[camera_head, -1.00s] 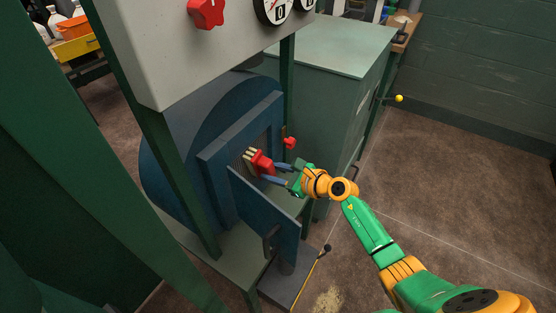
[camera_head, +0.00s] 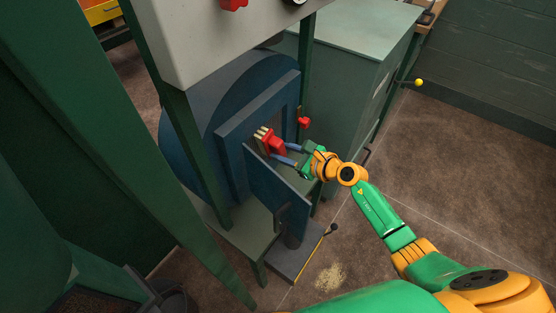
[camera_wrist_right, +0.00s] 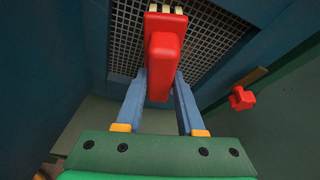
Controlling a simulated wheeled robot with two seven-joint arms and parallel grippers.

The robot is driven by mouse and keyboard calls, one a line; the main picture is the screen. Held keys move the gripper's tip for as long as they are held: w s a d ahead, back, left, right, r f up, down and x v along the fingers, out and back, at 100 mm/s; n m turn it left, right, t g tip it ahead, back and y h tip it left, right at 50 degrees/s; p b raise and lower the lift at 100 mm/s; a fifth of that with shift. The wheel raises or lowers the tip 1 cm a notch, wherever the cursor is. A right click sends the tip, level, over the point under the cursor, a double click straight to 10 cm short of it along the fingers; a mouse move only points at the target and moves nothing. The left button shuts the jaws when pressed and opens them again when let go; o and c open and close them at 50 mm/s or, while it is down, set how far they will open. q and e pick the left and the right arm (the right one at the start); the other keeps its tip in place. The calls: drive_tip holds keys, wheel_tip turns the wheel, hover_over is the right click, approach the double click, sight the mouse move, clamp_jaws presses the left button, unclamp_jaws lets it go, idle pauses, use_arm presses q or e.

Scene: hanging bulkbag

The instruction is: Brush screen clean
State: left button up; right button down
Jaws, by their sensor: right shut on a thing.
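A red brush (camera_head: 272,142) with pale bristles is held by my right gripper (camera_head: 284,149) at the opening of the blue housing (camera_head: 228,125). In the right wrist view the brush (camera_wrist_right: 163,60) sits between the two blue fingers (camera_wrist_right: 160,88), its bristles (camera_wrist_right: 165,9) pointing away toward the screen. The screen (camera_wrist_right: 205,38) is a metal mesh behind the brush; the brush hides part of it. Whether the bristles touch the mesh I cannot tell. The blue hatch door (camera_head: 275,190) hangs open below and in front of the opening. My left gripper is not in view.
A red knob (camera_head: 304,122) sits right of the opening and shows in the wrist view (camera_wrist_right: 242,98). Green posts (camera_head: 172,110) frame the housing. A green cabinet (camera_head: 345,80) stands behind. Pale grains (camera_head: 330,276) lie on the open floor.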

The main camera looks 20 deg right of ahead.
drive_tip(key=shift+w+d+f, duration=0.15)
drive_tip(key=shift+w+d, duration=0.3)
drive_tip(key=shift+d, duration=0.15)
use_arm(q)
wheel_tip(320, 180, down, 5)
drive_tip(key=b, duration=0.4)
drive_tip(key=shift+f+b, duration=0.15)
drive_tip(key=shift+b, duration=0.15)
use_arm(e)
drive_tip(key=w+d, duration=0.2)
drive_tip(key=d, duration=0.1)
drive_tip(key=shift+w+d+r, duration=0.1)
drive_tip(key=shift+w+r, duration=0.1)
drive_tip(key=shift+w, duration=0.1)
drive_tip(key=s+d, duration=0.2)
drive_tip(key=s, duration=0.1)
drive_tip(key=s+d, duration=0.1)
drive_tip(key=shift+s+d, duration=0.25)
drive_tip(key=shift+s, duration=0.1)
